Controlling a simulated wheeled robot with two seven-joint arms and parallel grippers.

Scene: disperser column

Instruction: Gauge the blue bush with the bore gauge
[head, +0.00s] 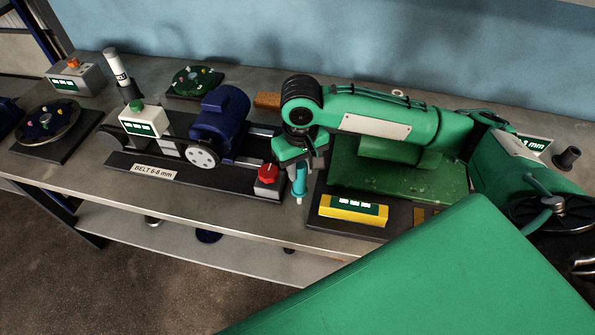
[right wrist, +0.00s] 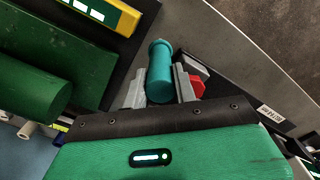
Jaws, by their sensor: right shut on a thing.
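The blue bush (head: 299,185), a small teal cylinder with a wider end, is held in my right gripper (head: 299,160). In the right wrist view the bush (right wrist: 160,72) sits between the two grey fingers (right wrist: 160,92), its wider end pointing away from the palm. The gripper points down, above the gap between the belt unit and the green machine. I cannot surely pick out the bore gauge; a dark stepped plug (head: 567,158) stands at the far right beside a white label. My left gripper is not in view.
A belt unit with a blue motor (head: 218,122) and a red button box (head: 267,180) stand left of the gripper. A green machine bed (head: 400,187) with a yellow display box (head: 352,210) stands right. A white-topped post (head: 116,66) rises at the back left. The bench front (head: 200,212) is bare.

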